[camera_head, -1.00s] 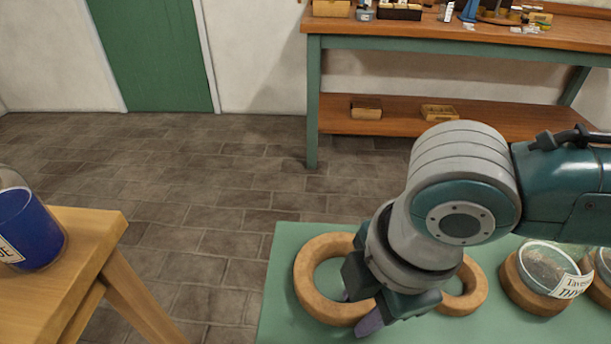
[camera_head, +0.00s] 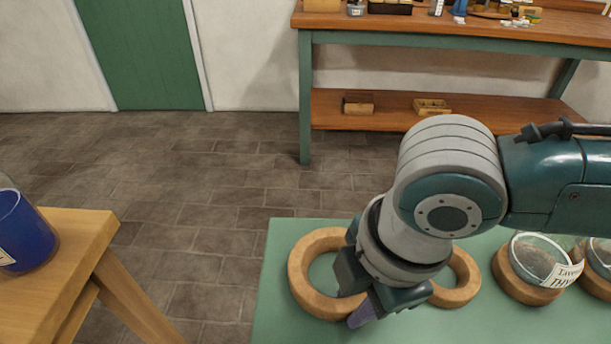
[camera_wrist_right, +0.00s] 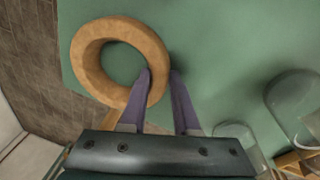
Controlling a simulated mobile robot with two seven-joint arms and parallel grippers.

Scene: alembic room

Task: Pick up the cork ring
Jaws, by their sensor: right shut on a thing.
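A light brown cork ring (camera_head: 303,292) lies flat on the green tabletop at the table's left end, in the head view. In the right wrist view the same ring (camera_wrist_right: 88,62) is at the upper left. My right gripper (camera_wrist_right: 160,78) straddles the ring's wall, with one purple finger inside the hole and the other outside, shut on it. In the head view the right gripper (camera_head: 352,306) is at the ring's right side and hides part of it. The ring appears to rest on the table. My left gripper is not in view.
A second ring (camera_head: 462,290) lies just right of the gripper, partly hidden. Glass vessels in cork rings (camera_head: 522,283) stand further right, one labelled. A wooden stand with a blue jar (camera_head: 25,235) is at the left. A workbench (camera_head: 400,42) stands behind.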

